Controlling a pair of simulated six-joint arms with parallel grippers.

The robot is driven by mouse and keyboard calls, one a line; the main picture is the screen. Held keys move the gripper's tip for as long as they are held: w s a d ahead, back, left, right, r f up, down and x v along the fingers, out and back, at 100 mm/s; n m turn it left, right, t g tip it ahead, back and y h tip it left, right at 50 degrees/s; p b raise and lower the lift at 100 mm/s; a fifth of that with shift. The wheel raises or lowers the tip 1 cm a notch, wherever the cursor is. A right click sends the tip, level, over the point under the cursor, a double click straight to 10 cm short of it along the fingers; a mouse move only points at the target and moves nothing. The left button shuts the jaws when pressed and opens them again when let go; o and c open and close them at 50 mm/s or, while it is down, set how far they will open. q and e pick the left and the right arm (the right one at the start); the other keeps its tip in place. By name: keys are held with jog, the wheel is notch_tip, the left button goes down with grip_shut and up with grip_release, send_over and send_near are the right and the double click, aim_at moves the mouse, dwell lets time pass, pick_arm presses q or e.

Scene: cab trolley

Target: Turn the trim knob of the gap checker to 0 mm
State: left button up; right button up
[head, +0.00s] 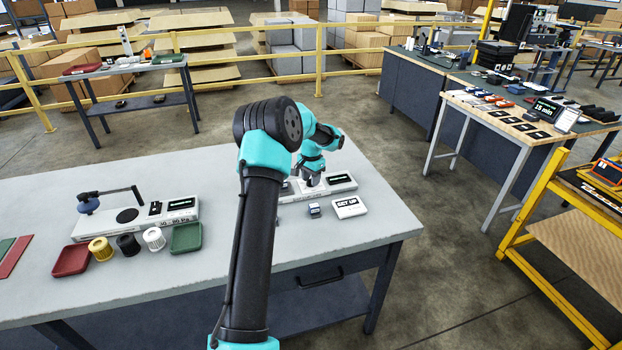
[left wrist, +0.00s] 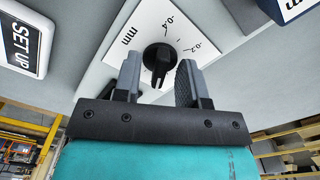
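The gap checker (head: 343,182) is a low pale unit with a dark display, near the right end of the grey table. Its black trim knob (left wrist: 160,57) sits on a white dial plate (left wrist: 150,25) marked "mm", "-0.4" and "-0.2". The dial's 0 mark cannot be made out. My left gripper (head: 311,180) is over the checker in the head view. In the left wrist view its two fingers (left wrist: 158,80) are apart, one on each side of the knob's lower part; contact cannot be told. My right gripper is not in view.
A "SET UP" sign (head: 349,207) and a small dark-faced device (head: 315,211) stand in front of the checker. A weighing-type station (head: 175,213), spools (head: 128,246), a red tray (head: 71,260) and a green tray (head: 186,238) stand at the left.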

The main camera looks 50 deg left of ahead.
pick_arm(q)
grip_shut()
dwell(0.3)
jog(key=shift+n, duration=0.5)
jog(key=n, duration=1)
jog(key=shift+n, duration=0.3)
dwell(0.4)
grip_release()
